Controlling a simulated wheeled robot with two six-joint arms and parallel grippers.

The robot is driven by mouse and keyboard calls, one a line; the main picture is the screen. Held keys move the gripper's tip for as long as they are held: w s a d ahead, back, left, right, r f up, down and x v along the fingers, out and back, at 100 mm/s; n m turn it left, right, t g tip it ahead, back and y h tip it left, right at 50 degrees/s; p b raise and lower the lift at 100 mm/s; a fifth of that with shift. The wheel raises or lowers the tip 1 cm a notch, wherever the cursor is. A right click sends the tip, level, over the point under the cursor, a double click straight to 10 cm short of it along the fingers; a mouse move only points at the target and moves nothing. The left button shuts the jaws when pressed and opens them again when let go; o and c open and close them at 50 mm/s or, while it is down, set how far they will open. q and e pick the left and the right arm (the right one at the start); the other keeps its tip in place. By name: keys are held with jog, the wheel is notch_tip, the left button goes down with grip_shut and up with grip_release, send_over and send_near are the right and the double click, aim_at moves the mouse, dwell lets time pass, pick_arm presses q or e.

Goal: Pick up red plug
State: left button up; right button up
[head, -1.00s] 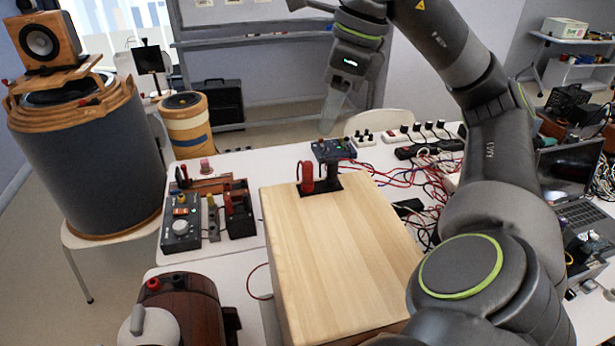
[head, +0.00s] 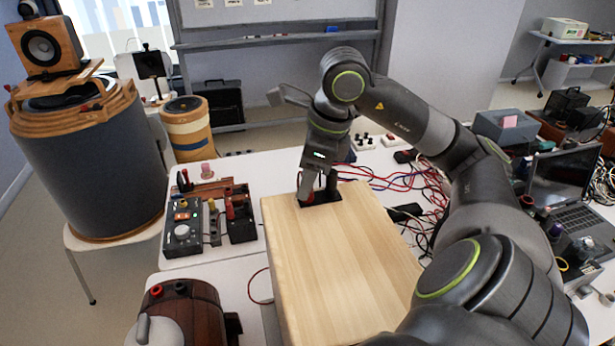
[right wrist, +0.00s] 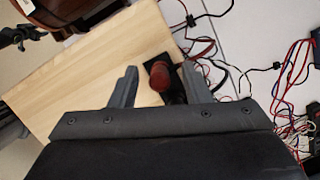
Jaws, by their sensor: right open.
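The red plug (head: 306,197) stands at the far end of the wooden board, mostly hidden by my right gripper in the head view. In the right wrist view the red plug (right wrist: 160,76) shows from above on a small black base (right wrist: 165,62). My right gripper (head: 313,193) points down at the plug. In the right wrist view its open fingers (right wrist: 158,80) lie on either side of the plug, which is closer to the right-hand finger. A dark post beside the plug is partly hidden. My left gripper is not in view.
The wooden board (head: 340,250) is otherwise clear. Cables (head: 400,180) spread to its right, near a laptop (head: 570,175). A control box (head: 182,232) stands to its left and a brown wooden barrel-like device (head: 190,310) at the front left.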

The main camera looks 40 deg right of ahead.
jog(key=shift+f, duration=0.25)
jog(key=shift+c, duration=0.4)
grip_shut()
